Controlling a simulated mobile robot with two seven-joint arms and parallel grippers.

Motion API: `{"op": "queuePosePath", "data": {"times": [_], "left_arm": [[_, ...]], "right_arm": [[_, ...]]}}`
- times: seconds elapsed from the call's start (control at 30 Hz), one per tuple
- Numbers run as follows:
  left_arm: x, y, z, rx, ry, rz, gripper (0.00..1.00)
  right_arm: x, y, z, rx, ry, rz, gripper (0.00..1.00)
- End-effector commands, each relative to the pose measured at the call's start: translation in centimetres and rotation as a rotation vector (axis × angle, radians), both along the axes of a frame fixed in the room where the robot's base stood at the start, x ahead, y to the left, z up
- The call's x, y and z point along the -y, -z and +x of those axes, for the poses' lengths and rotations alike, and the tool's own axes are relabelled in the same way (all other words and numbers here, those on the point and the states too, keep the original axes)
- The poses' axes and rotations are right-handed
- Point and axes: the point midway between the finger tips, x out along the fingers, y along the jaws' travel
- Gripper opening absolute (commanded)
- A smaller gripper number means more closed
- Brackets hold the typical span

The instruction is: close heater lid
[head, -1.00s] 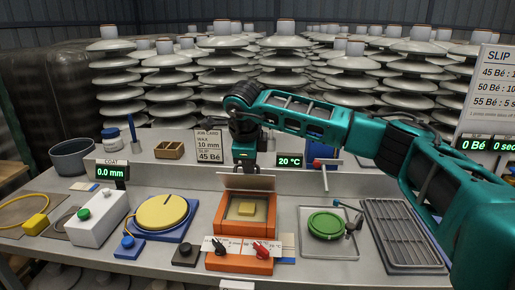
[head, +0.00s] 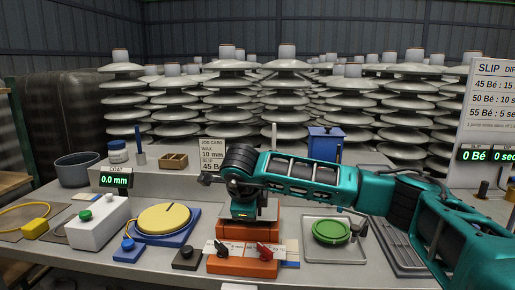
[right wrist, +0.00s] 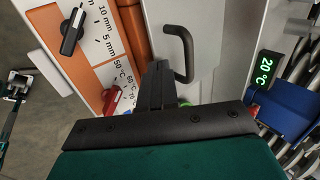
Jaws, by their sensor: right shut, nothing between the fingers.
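The orange heater (head: 248,230) stands mid-table. Its grey lid (head: 268,212) lies flat or nearly flat over the top, and the opening is not visible. The arm hides much of the lid, so I cannot tell whether it is fully seated. In the right wrist view the lid (right wrist: 212,45) shows as a pale panel with a dark bar handle (right wrist: 183,50). My right gripper (head: 241,214) points down over the lid. Its fingers (right wrist: 158,82) are shut and empty, close to the lid beside the handle; contact is unclear. My left gripper is not in view.
An orange control panel with a black knob (head: 222,249) and red knob (head: 264,250) sits in front. A yellow round plate (head: 164,218) is left, a green disc (head: 331,231) on a tray right. A blue box (head: 326,143) and job card (head: 211,156) stand behind.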

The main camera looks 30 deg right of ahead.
Motion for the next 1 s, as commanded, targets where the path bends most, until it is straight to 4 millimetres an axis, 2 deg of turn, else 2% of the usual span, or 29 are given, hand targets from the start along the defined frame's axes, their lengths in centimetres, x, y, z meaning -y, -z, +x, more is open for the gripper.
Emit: {"op": "queuePosePath", "data": {"times": [0.67,0.77,0.97,1.0], "left_arm": [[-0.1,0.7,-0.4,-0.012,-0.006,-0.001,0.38],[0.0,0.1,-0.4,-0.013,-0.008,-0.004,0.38],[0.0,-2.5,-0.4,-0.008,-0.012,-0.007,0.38],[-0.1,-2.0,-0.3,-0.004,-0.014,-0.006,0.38]], "right_arm": [[0.0,0.3,0.0,0.001,0.0,0.001,0.0],[0.1,-0.5,0.0,0.002,0.001,0.001,0.0],[1.0,-4.5,0.4,0.003,0.002,0.002,0.0],[0.4,-4.2,-0.2,0.001,-0.004,0.002,0.0]]}}
